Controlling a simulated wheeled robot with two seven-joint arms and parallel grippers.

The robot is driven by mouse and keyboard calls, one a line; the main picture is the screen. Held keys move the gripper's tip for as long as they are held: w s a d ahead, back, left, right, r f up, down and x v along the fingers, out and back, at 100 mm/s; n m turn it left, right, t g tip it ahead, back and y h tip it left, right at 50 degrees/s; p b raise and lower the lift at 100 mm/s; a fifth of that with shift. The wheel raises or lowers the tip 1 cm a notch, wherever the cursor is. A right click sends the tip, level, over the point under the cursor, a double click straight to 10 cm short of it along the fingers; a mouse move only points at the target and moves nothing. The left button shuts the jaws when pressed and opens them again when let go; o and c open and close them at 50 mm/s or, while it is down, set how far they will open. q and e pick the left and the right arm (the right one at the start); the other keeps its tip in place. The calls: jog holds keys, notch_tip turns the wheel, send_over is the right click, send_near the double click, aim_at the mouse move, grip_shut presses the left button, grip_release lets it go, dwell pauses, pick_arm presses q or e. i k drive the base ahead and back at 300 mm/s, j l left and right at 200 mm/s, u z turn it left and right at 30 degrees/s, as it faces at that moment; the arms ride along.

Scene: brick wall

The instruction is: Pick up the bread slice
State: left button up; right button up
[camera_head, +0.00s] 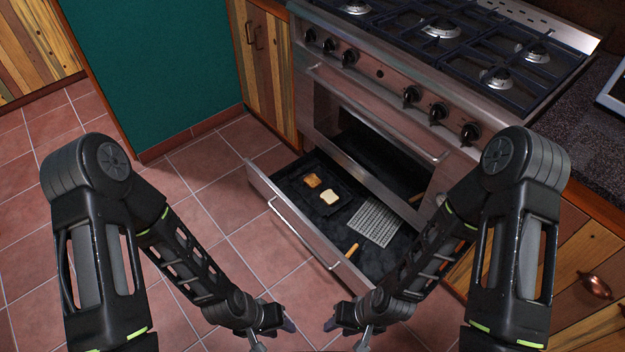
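A pale bread slice (330,197) lies flat on a dark tray (345,190) inside the open drawer (300,234) under the oven. A browner piece (312,181), which looks like toast or another slice, lies just to its upper left. My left gripper (284,328) and my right gripper (335,325) are low in the picture, in front of the drawer and apart from the bread. Their fingers are small, dark and partly cut off or hidden, so I cannot tell whether they are open.
A metal grate (374,222) and a wooden-handled tool (351,250) lie in the drawer, right of and below the bread. The stove (380,75) with its oven handle overhangs the drawer's back. Tiled floor (200,230) is free to the left.

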aim_at(311, 181)
jog(key=i+j+u, duration=0.55)
jog(key=i+u, duration=0.3)
jog(key=i+j+u, duration=0.1)
jog(key=i, duration=0.3)
jog(key=i+j, duration=0.1)
jog(key=i, duration=0.35)
jog(key=i+z, duration=0.15)
jog(key=z, duration=0.25)
jog(key=i+j+z, duration=0.15)
jog(key=z, duration=0.25)
jog(key=i+j+z, duration=0.15)
jog(key=z, duration=0.25)
jog(key=i+z, duration=0.1)
jog(key=z, duration=0.35)
jog(key=i+j+z, duration=0.1)
jog(key=z, duration=0.35)
jog(key=i+j+z, duration=0.1)
jog(key=j+z, duration=0.15)
jog(key=z, duration=0.2)
jog(key=j+z, duration=0.15)
jog(key=z, duration=0.3)
jog(key=i+j+z, duration=0.1)
jog(key=j+z, duration=0.15)
jog(key=z, duration=0.2)
jog(key=j+z, duration=0.15)
jog(key=z, duration=0.3)
jog(key=j+z, duration=0.2)
jog(key=z, duration=0.25)
jog(key=k, duration=0.05)
